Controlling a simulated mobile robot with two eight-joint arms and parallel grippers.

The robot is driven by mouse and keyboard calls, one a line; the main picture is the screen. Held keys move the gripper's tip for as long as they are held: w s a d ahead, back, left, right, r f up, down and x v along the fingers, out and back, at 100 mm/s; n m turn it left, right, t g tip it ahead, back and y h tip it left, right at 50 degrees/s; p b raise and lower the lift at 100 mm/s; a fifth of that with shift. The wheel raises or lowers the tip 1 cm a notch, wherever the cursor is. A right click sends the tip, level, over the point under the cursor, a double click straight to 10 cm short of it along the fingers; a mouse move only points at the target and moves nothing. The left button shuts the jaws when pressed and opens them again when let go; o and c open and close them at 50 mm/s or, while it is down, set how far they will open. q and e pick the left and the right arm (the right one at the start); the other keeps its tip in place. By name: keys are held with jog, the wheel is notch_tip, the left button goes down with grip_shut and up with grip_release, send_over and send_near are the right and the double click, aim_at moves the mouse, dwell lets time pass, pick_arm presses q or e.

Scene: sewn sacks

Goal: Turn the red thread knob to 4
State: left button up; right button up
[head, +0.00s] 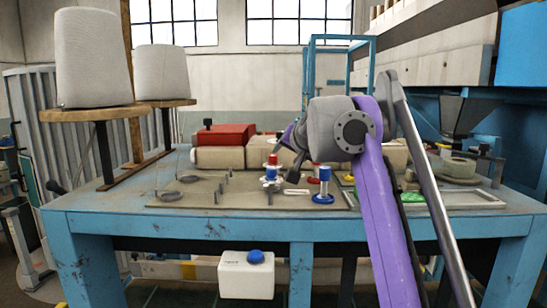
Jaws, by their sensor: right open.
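One red knob (272,160) tops a short stack with blue and white parts. I cannot tell which is the thread knob, and no numbers are legible. My right gripper (286,161) is open, just right of the first stack and left of the second. It appears empty; contact with either stack cannot be made out. My left gripper is out of view.
The blue table (180,225) holds a red box (222,134) on beige sacks and several thin upright pins. Two large thread cones (92,58) stand at the left. A white box with a blue button (255,257) hangs at the front.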

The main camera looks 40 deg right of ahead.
aim_at(273, 156)
jog(key=w+d+f+n, duration=0.1)
jog(key=w+n, duration=0.1)
jog(key=w, duration=0.1)
jog(key=w+d+f+n, duration=0.1)
jog(key=w+n, duration=0.1)
jog(key=w, duration=0.1)
jog(key=w+d+n, duration=0.1)
jog(key=w+n, duration=0.1)
jog(key=w, duration=0.1)
jog(key=shift+w+d+f+h, duration=0.1)
jog(key=shift+w+f+h, duration=0.15)
jog(key=shift+f+h, duration=0.15)
grip_shut()
